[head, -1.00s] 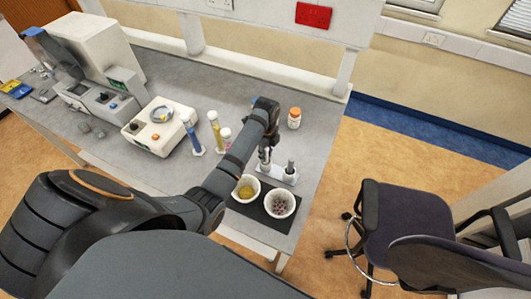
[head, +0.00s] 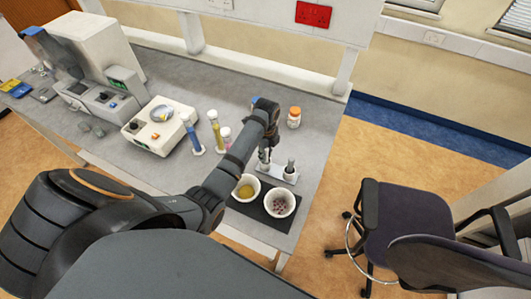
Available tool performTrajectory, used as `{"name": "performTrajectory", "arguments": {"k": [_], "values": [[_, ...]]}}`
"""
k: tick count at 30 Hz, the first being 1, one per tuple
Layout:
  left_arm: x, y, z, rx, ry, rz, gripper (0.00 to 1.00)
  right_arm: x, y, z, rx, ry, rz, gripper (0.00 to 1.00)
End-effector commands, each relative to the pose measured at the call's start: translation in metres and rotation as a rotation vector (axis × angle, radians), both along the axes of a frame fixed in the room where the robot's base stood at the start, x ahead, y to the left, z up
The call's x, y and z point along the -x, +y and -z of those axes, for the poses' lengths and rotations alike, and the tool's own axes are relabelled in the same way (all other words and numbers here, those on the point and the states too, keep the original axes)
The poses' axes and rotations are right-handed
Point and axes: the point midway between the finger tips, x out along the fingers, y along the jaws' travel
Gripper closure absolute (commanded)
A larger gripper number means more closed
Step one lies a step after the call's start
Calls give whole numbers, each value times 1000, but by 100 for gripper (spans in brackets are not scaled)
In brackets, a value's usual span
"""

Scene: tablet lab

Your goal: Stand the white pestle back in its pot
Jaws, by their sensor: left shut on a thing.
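My left gripper (head: 264,157) points down over the left end of a small white holder (head: 277,175). It is shut on a small pale thing that the fingers mostly hide; it looks like the white pestle. Its lower end is at the holder, and I cannot tell whether it is in the holder or just above it. A grey upright piece (head: 290,166) stands in the right end of the holder. In front are two white bowls on a black mat (head: 253,211): one with yellow contents (head: 237,198), one with pinkish pieces (head: 270,211). My right gripper is not in view.
An orange-capped bottle (head: 294,117) stands behind the holder. Blue (head: 192,136) and yellow (head: 216,131) tubes stand left of my forearm, near a white balance (head: 160,127). The bench's right edge is close to the holder. A chair (head: 405,225) stands on the floor at right.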

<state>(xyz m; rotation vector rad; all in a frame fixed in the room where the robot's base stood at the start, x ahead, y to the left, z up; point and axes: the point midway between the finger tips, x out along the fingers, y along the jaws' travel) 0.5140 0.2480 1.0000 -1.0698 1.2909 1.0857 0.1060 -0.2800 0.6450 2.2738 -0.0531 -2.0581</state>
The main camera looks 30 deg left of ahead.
Motion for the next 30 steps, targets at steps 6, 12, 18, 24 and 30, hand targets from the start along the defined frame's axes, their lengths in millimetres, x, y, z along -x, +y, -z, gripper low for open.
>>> {"name": "performTrajectory", "arguments": {"k": [6,12,18,24,30], "values": [[0,0,2,0,0,0,100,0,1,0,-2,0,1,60],[0,0,2,0,0,0,100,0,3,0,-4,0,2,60],[0,0,3,0,0,0,100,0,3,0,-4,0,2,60],[0,0,4,0,0,0,100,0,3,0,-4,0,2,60],[0,0,3,0,0,0,65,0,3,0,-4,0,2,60]]}}
